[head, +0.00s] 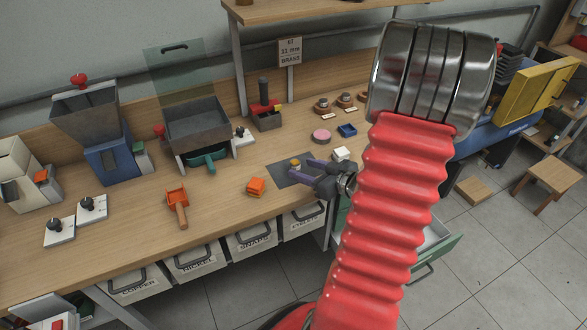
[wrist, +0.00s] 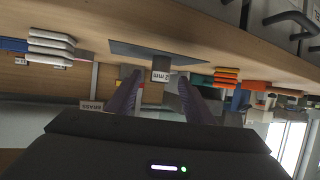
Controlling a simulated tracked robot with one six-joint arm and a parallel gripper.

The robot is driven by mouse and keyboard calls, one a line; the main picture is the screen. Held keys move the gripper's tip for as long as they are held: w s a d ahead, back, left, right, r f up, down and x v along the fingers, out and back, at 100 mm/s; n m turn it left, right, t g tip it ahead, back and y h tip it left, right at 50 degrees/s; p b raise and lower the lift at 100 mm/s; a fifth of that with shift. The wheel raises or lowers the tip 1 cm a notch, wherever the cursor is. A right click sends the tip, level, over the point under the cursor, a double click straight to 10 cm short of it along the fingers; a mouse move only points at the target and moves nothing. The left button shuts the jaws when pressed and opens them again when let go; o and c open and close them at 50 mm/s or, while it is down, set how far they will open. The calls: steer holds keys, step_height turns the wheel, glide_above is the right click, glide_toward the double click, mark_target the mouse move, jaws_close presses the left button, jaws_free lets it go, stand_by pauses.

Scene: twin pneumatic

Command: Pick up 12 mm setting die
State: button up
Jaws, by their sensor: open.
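A small pale block with a yellowish top (head: 295,163) stands on the dark grey mat (head: 287,178). The wrist view, which is upside down, shows a small block with a label ending in "2 mm" (wrist: 161,76) by the edge of the mat (wrist: 190,58); I take it for the 12 mm setting die, its first digit unclear. My gripper (head: 297,174), with purple fingers, is open and empty at the mat's right part, close to the block. In the wrist view, the block shows between the fingertips (wrist: 160,82), apart from them.
Several small round pieces on wooden bases (head: 323,105) stand at the back with unreadable labels. An orange stack (head: 256,187) and an orange scoop (head: 177,203) lie left of the mat. A white stack (head: 341,153) and a pink disc (head: 321,136) lie behind it. A green drawer (head: 432,245) is open.

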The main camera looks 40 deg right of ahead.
mark_target(299, 167)
steer(key=shift+x, duration=2.65)
steer(key=shift+c, duration=0.5)
jaws_close()
